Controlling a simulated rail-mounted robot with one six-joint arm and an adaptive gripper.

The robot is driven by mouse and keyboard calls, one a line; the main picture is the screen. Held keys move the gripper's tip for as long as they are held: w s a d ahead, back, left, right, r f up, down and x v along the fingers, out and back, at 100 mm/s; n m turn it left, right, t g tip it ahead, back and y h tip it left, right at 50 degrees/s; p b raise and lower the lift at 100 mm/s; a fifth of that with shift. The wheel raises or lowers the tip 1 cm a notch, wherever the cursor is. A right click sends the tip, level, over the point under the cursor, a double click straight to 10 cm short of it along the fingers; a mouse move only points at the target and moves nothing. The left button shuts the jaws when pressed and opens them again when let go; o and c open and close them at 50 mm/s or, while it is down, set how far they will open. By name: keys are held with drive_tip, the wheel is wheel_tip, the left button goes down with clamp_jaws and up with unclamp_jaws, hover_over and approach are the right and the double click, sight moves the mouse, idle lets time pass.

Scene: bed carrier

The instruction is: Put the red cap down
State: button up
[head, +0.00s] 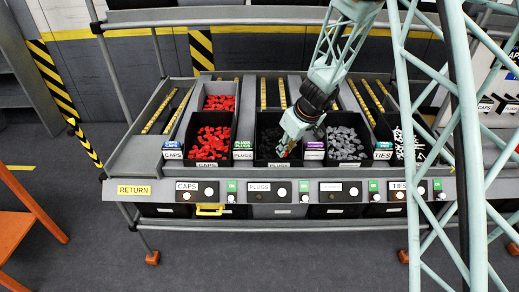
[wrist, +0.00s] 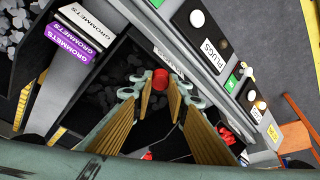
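My gripper (wrist: 161,88) hangs over the black plugs bin (wrist: 95,123) in the wrist view, with its fingers pointing into the bin. A small round red cap (wrist: 160,79) sits between the fingertips, and the fingers appear shut on it. In the head view my gripper (head: 285,150) is at the front part of the plugs bin, and the cap is too small to make out clearly there. The caps bin (head: 234,128), full of red caps (head: 209,143), stands to the left of the gripper.
A bin of grey grommets (head: 345,144) is to the right, and a bin of white ties (head: 408,144) is further right. The labelled front rail (head: 270,188) runs below the bins. A yellow RETURN label (head: 134,190) marks the left end. A yellow-handled bin (head: 210,210) is below.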

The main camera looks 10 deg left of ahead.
drive_tip(key=s+d+m+h, duration=0.1)
drive_tip(key=d+m, duration=0.2)
drive_tip(key=d, duration=0.6)
drive_tip(key=s+d+m+h, duration=0.1)
drive_tip(key=s+d+m, duration=0.1)
drive_tip(key=d, duration=0.8)
drive_tip(key=s+d+m+t+h, duration=0.1)
drive_tip(key=d+m, duration=0.3)
drive_tip(key=d, duration=0.6)
drive_tip(key=shift+s+d+f+h, duration=0.15)
drive_tip(key=shift+s+f+h, duration=0.2)
drive_tip(key=shift+s, duration=0.15)
